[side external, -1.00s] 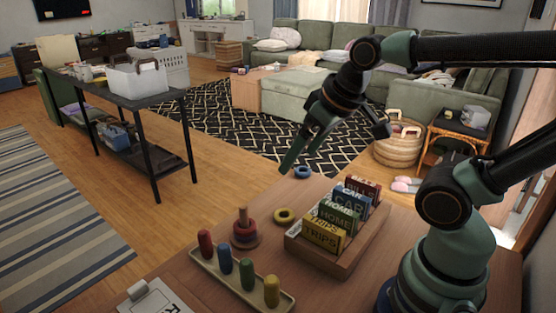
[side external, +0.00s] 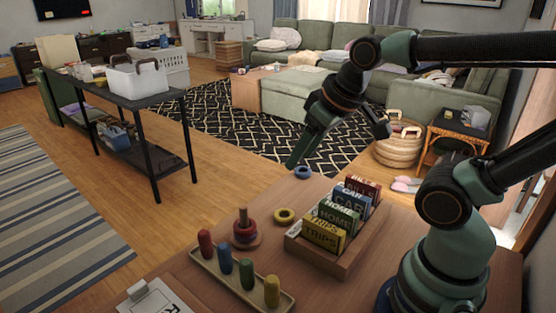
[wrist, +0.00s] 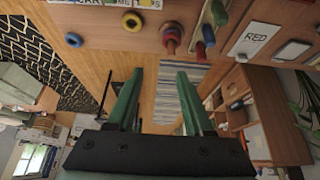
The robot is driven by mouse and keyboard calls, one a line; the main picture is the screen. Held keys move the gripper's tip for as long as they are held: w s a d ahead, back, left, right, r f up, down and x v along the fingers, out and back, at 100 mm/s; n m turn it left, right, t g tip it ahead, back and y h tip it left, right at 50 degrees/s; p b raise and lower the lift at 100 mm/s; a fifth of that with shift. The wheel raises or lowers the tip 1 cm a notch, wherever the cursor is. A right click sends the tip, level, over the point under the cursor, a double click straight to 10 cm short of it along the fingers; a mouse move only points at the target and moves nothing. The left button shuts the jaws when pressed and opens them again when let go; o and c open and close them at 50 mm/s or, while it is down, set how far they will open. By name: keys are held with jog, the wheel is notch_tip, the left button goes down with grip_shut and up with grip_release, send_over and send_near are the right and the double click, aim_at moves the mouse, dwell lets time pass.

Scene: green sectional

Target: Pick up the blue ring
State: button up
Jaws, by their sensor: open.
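The blue ring (side external: 302,172) lies flat on the wooden table near its far edge. It also shows in the wrist view (wrist: 73,40), at upper left, outside the space between the fingers. My gripper (side external: 291,164) is above the table's far edge, close to the ring in the side view and just left of it. In the wrist view, my gripper (wrist: 160,72) has its two green fingers apart with nothing between them. How high the fingertips are above the ring is hard to tell.
A yellow ring (side external: 284,216) lies nearer the camera. A wooden card box (side external: 348,262) stands beside it. A ring stacker (side external: 245,230) and a tray of coloured pegs (side external: 207,268) stand at the front left. A clipboard (side external: 153,298) lies at the front edge.

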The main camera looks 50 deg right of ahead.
jog(key=m+g, duration=0.6)
jog(key=m, duration=1.5)
send_over(307, 172)
notch_tip(307, 172, down, 13)
notch_tip(307, 172, down, 12)
jog(key=shift+s+r, duration=0.1)
jog(key=shift+r, duration=0.1)
grip_shut()
